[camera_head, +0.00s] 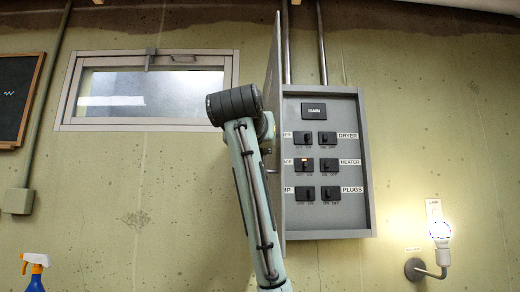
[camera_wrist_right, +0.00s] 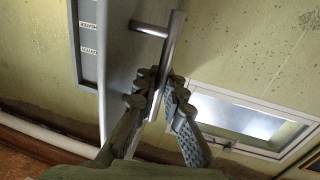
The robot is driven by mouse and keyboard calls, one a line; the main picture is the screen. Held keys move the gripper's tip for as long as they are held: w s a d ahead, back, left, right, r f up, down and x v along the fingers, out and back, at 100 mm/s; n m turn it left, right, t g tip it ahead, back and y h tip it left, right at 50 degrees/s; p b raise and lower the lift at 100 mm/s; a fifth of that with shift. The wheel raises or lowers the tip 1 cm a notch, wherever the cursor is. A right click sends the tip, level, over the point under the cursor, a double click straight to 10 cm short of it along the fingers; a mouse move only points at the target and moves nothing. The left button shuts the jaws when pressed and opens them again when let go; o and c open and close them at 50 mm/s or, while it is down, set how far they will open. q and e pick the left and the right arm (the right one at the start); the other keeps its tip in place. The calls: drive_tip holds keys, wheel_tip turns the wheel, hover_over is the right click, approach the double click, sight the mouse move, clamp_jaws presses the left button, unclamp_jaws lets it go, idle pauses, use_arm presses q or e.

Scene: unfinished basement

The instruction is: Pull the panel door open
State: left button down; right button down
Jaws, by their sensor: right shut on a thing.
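The grey panel door (camera_head: 273,70) stands swung out from the electrical panel (camera_head: 368,150) and shows almost edge-on in the head view. The panel's inside shows several black switches, with labels such as MAIN, DRYER, HEATER and PLUGS. In the right wrist view, the door (camera_wrist_right: 120,55) carries a metal bar handle (camera_wrist_right: 172,40). My right gripper (camera_wrist_right: 162,85) is shut on the lower part of this handle, with one finger on each side. In the head view my right arm crosses in front of the door and hides the gripper. My left gripper is in neither view.
A framed window (camera_head: 150,90) is on the wall left of the panel. A lit wall lamp (camera_head: 440,235) is at the lower right, and a spray bottle (camera_head: 36,268) at the lower left. Conduits (camera_head: 321,45) run up above the panel.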

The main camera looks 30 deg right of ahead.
drive_tip(key=shift+f, duration=0.15)
drive_tip(key=c, duration=1.9)
unclamp_jaws()
drive_tip(key=shift+a, duration=0.1)
drive_tip(key=shift+s, duration=0.1)
drive_tip(key=v, duration=1.2)
